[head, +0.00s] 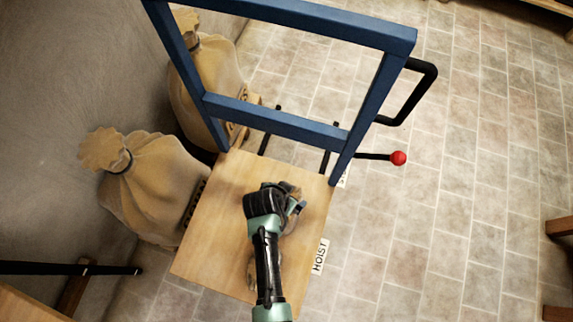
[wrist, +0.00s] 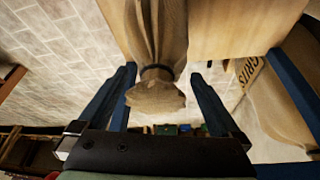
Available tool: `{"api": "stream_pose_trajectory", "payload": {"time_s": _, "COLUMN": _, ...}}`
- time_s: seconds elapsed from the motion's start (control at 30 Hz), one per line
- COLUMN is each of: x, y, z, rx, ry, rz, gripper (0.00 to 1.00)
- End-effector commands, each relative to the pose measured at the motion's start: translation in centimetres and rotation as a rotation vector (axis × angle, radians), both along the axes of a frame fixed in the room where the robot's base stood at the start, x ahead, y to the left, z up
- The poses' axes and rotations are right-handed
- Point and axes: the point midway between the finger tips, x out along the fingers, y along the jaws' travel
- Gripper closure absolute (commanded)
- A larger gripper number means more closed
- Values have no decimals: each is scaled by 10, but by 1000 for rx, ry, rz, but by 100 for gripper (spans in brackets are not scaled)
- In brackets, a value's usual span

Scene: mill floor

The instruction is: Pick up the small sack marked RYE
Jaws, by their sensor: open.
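A small tan sack (wrist: 158,40) with a dark tie around its neck fills the upper middle of the wrist view. Its gathered top (wrist: 155,97) points toward my gripper. No RYE marking shows on the side I see. My gripper (wrist: 162,75) is open, with one blue finger on each side of the sack's neck. In the head view my gripper (head: 297,208) is over the wooden hoist platform (head: 205,245) and hides most of what is beneath it. A tan bit (head: 251,272) shows beside my arm; I cannot tell which sack it belongs to.
A blue frame (head: 280,122) rises at the platform's far edge. A black lever with a red knob (head: 398,158) and a HOIST label (head: 319,257) are on the right. Large sacks (head: 155,190) stand along the left; one reads GRITS (wrist: 250,70).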

Motion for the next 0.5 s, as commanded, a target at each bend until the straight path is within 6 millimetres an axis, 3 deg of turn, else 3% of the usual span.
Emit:
{"api": "stream_pose_trajectory", "payload": {"time_s": 0.17, "x": 0, "y": 0, "z": 0, "rx": 0, "ry": 0, "rz": -1, "gripper": 0}}
{"api": "stream_pose_trajectory", "payload": {"time_s": 0.2, "x": 0, "y": 0, "z": 0, "rx": 0, "ry": 0, "rz": -1, "gripper": 4}}
{"api": "stream_pose_trajectory", "payload": {"time_s": 0.5, "x": 0, "y": 0, "z": 0, "rx": 0, "ry": 0, "rz": -1, "gripper": 58}}
